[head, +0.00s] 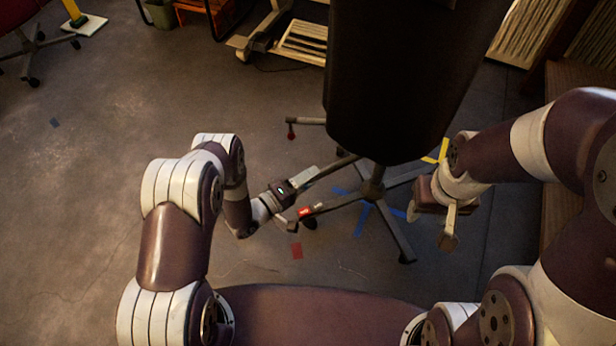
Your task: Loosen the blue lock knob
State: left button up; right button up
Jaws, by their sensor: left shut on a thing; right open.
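A dark dress form (400,70) stands on a column with a star-shaped wheeled base (392,228). I cannot make out the blue lock knob; the form's dark body covers the upper column. My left gripper (303,198) is low at the left of the base. It is shut on what looks like a slim grey bar (335,168) of the stand, though the grip itself is unclear. My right gripper (430,226) is open and empty, to the right of the base, with its fingers pointing down and apart from the stand.
Blue tape (362,220) and yellow tape (443,150) mark the floor around the base. A red patch (297,250) lies in front. A wooden surface (562,205) edges the right side. Pale slatted items (303,42) stand behind.

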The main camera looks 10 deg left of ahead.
pick_arm(q)
jog(key=shift+n, duration=0.3)
jog(key=o, duration=1)
jog(key=shift+o, duration=0.2)
jog(key=p+v, duration=0.3)
jog(key=v, duration=0.9)
jog(key=shift+s+a, duration=0.25)
jog(key=shift+s, duration=0.1)
